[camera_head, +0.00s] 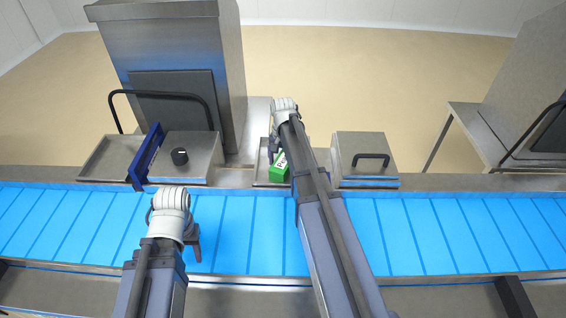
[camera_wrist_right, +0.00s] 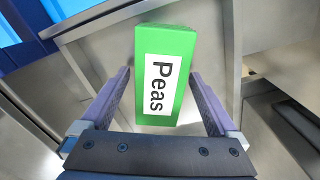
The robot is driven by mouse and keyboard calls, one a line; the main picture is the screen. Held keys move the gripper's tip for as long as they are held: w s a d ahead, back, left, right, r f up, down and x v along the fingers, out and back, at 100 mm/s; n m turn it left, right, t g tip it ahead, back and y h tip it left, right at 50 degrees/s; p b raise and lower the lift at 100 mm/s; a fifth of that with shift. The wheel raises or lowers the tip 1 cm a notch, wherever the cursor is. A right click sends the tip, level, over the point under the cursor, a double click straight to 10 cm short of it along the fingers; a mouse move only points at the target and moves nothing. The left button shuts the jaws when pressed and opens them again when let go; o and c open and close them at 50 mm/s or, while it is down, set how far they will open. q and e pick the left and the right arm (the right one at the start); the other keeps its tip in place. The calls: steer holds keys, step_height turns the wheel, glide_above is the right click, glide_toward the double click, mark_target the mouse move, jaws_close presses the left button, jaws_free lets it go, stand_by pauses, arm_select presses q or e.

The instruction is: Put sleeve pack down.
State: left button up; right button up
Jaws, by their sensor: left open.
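The sleeve pack is a green box (camera_head: 279,166) with a white "Peas" label, at the shallow steel tray (camera_head: 260,179) behind the belt. In the right wrist view the pack (camera_wrist_right: 145,36) lies between the fingertips of my right gripper (camera_wrist_right: 160,70). In the head view my right arm covers part of the pack, and the right fingers are hidden. My left gripper (camera_head: 194,240) is open and empty above the blue belt, in front and to the left.
The blue conveyor belt (camera_head: 420,230) runs across the front and is clear at the right. A steel box with a black handle (camera_head: 364,165) stands right of the tray. A blue bar (camera_head: 147,157) and a black-knobbed steel block (camera_head: 200,160) stand left. A tall machine (camera_head: 170,50) rises behind.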

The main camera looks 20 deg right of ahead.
mark_target(283, 161)
arm_select(q)
steer(key=shift+r, duration=0.1)
arm_select(e)
steer(key=shift+r, duration=0.1)
step_height(283, 161, up, 12)
steer(key=p, duration=1.2)
arm_select(q)
step_height(283, 161, up, 12)
arm_select(e)
steer(key=s+a+n+h, duration=0.1)
steer(key=s+a+n, duration=1.2)
steer(key=s+a, duration=0.8)
steer(key=a, duration=0.4)
steer(key=shift+d, duration=0.1)
